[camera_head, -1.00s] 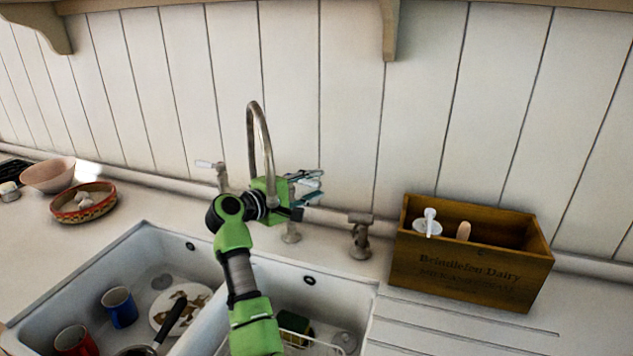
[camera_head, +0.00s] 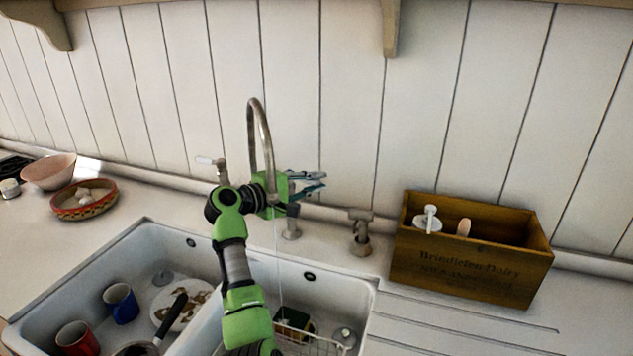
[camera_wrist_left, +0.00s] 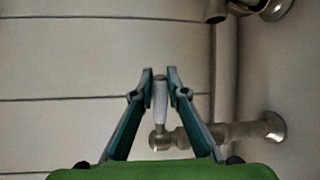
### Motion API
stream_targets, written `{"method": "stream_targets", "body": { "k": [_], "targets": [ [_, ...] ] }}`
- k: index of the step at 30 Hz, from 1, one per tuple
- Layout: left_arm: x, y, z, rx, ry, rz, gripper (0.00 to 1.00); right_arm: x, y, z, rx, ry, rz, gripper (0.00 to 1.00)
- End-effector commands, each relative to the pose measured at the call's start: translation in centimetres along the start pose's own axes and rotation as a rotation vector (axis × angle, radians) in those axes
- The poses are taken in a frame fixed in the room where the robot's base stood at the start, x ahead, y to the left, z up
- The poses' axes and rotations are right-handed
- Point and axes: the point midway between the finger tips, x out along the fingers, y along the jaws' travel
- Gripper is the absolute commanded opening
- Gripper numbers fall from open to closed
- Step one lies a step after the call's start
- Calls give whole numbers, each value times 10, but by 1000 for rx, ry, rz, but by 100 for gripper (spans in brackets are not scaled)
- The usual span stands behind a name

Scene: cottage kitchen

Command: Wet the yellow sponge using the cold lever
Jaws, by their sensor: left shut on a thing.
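A green and yellow sponge (camera_head: 293,322) lies in the right sink basin by the wire rack. A thin water stream (camera_head: 280,270) falls from the tall curved spout (camera_head: 262,135) to about the sponge's left edge; I cannot tell exactly where it lands. My left gripper (camera_head: 318,184) is to the right of the spout. In the left wrist view, its fingers (camera_wrist_left: 160,72) are shut around the pale handle of the right-hand tap lever (camera_wrist_left: 160,103), taken as the cold one. The other white lever (camera_head: 207,160) is left of the spout. My right gripper is not in view.
A metal fitting (camera_head: 360,232) stands right of the gripped lever, beside a wooden box (camera_head: 470,270). The left basin holds a blue mug (camera_head: 121,304), a red mug (camera_head: 75,338), a plate and a pan. Bowls (camera_head: 83,200) stand far left. The right drainboard is clear.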

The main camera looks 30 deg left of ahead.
Motion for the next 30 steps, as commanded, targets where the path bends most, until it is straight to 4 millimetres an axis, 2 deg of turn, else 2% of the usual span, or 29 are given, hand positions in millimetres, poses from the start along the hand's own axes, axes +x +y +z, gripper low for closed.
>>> {"method": "stream_targets", "body": {
  "k": [11,12,14,25,30],
  "targets": [
    [-3,-1,1,6,-38,-5,0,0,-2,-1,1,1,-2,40],
    [-3,-1,1,6,-38,-6,16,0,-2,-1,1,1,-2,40],
    [-3,-1,1,6,-37,-6,31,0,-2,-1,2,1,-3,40],
    [-5,-1,1,6,-36,-5,31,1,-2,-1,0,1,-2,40],
    [-24,-1,-1,7,-34,-6,31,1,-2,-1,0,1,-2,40]
  ]
}}
